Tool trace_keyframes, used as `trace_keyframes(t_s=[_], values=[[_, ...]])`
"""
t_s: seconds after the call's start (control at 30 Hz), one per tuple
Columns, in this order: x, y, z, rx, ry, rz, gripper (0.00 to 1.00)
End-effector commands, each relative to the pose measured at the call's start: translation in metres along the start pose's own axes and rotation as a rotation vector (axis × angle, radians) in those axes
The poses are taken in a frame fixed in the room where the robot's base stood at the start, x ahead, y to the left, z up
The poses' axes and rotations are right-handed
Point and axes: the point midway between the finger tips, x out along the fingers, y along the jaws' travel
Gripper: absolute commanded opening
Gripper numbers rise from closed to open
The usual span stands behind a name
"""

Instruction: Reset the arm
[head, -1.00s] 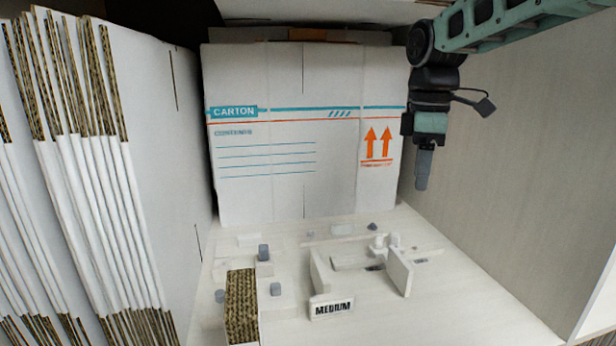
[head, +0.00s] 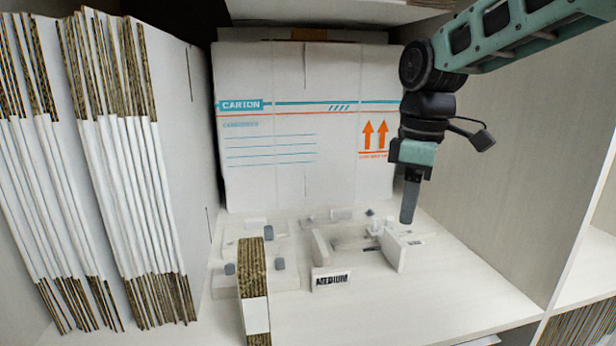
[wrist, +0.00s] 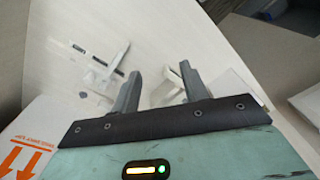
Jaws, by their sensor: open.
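My gripper (head: 409,205) hangs from my green and black arm, pointing down, at the right of the locker compartment in the head view. It is in front of the right part of a large white carton with orange arrows (head: 305,125). In the wrist view the two grey fingers of my gripper (wrist: 158,92) stand apart with nothing between them. White fixture pieces on the shelf show beyond the fingers. The fingers hold nothing.
Flat folded cartons (head: 110,180) stand in a row at the left. The right wall (head: 530,130) is bare. Shelf space at front right is clear.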

Motion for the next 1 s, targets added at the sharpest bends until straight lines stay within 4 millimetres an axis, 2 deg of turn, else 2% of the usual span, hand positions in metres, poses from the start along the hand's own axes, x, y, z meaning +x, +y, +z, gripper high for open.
trace_keyframes(t_s=[0.17, 0.27, 0.4, 0.53, 0.6, 0.7, 1.0], values=[[0.036, -0.051, 0.001, 0.078, 0.017, -0.020, 0.45], [0.062, -0.090, 0.008, 0.139, 0.021, -0.029, 0.45], [0.110, -0.159, 0.032, 0.256, 0.021, -0.031, 0.45], [0.146, -0.205, 0.062, 0.356, 0.015, -0.016, 0.45], [0.160, -0.220, 0.076, 0.396, 0.013, -0.007, 0.45], [0.171, -0.233, 0.090, 0.433, 0.010, 0.002, 0.45], [0.174, -0.237, 0.095, 0.450, 0.010, 0.006, 0.45]])
